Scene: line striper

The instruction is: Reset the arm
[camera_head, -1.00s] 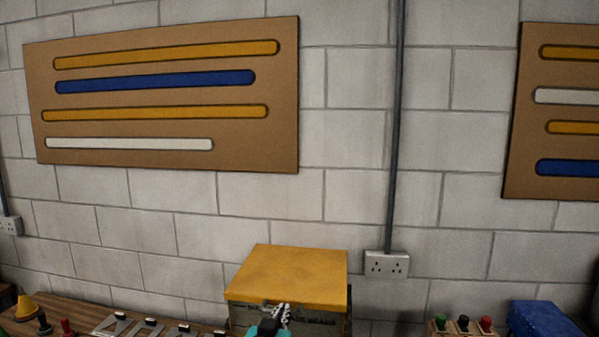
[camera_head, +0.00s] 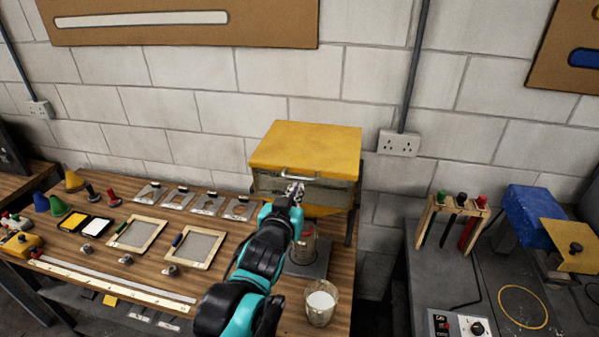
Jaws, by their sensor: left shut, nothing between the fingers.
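My left arm, black and teal, reaches up from the bottom middle of the head view. Its left gripper (camera_head: 295,190) is shut and empty, in front of the yellow-lidded box (camera_head: 306,148). The fingertips overlap the area just below the box's metal handle (camera_head: 299,176); I cannot tell whether they touch it. The lid looks closed. The arm hides part of the box front and of a can (camera_head: 308,245) on a dark plate (camera_head: 318,268). My right gripper is not in view.
The wooden bench (camera_head: 75,254) holds framed screens (camera_head: 138,233), metal plates, coloured cones and a long ruler (camera_head: 110,282). A cup of white liquid (camera_head: 320,303) stands near the arm. A grey bench (camera_head: 400,300) at right holds a tool rack (camera_head: 456,212) and a blue machine (camera_head: 535,210).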

